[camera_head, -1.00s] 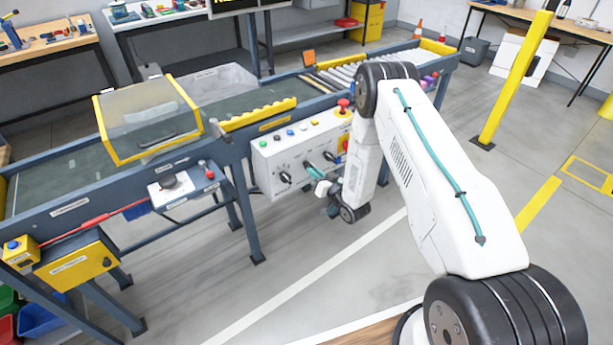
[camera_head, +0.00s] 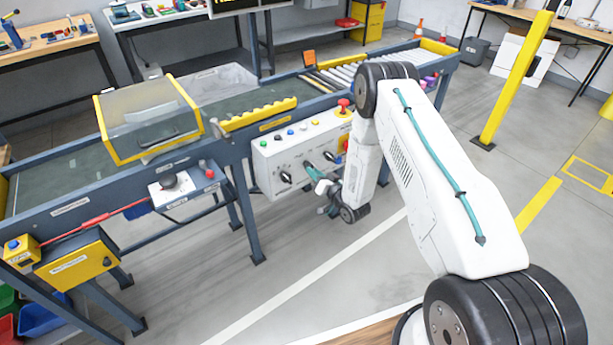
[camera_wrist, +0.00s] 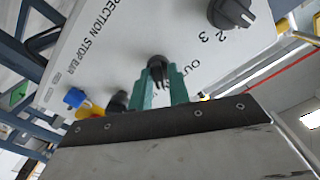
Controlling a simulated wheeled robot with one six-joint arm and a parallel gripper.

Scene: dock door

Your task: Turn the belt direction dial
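The belt direction dial (camera_wrist: 157,68), a black knob with the word OUT near it, sits between the teal fingers of my gripper (camera_wrist: 160,82) in the wrist view. The fingers lie close along both sides of the knob and appear shut on it. In the head view my gripper (camera_head: 315,178) reaches the front of the white control panel (camera_head: 285,157) from the right. There the fingers largely hide the dial.
Another black dial (camera_wrist: 232,12) with numbers is beside it, and a further dial (camera_head: 286,177) is at the panel's left. A red button (camera_head: 344,104) tops the panel. The conveyor (camera_head: 60,175) runs behind. Open floor (camera_head: 340,245) lies in front.

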